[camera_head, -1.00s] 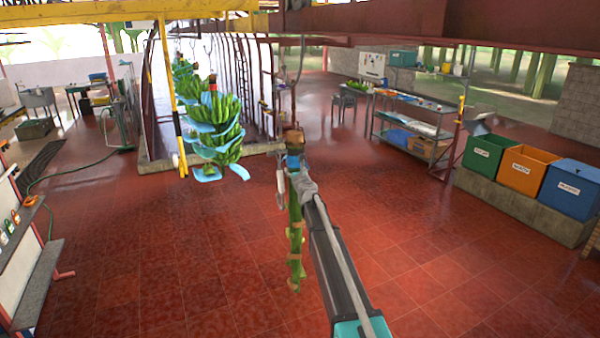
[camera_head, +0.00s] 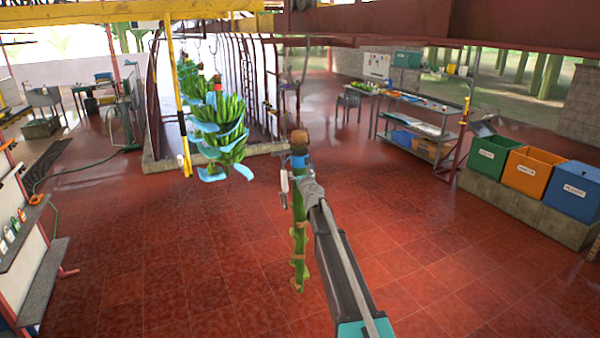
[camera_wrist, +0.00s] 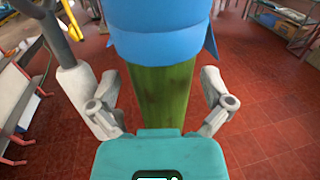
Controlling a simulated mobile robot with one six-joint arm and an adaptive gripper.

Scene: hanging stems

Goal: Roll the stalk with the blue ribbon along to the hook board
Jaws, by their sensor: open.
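The stalk (camera_head: 299,230) hangs upright in front of me, green with tan stubs down its length and a brown top. The blue ribbon (camera_head: 299,162) wraps it near the top; in the wrist view the ribbon (camera_wrist: 160,32) is a wide blue band above the green stalk (camera_wrist: 162,92). My gripper (camera_wrist: 160,104) is open, with one finger on each side of the stalk just below the ribbon; a gap shows on both sides. In the head view my gripper (camera_head: 308,188) partly covers the stalk. I cannot tell which thing is the hook board.
A banana bunch with blue sheets (camera_head: 220,132) hangs at left beyond the stalk, beside a yellow and black post (camera_head: 180,110). Green, orange and blue bins (camera_head: 530,172) stand at right. A white panel with a shelf (camera_head: 20,240) is at left. The red floor (camera_head: 180,270) between is clear.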

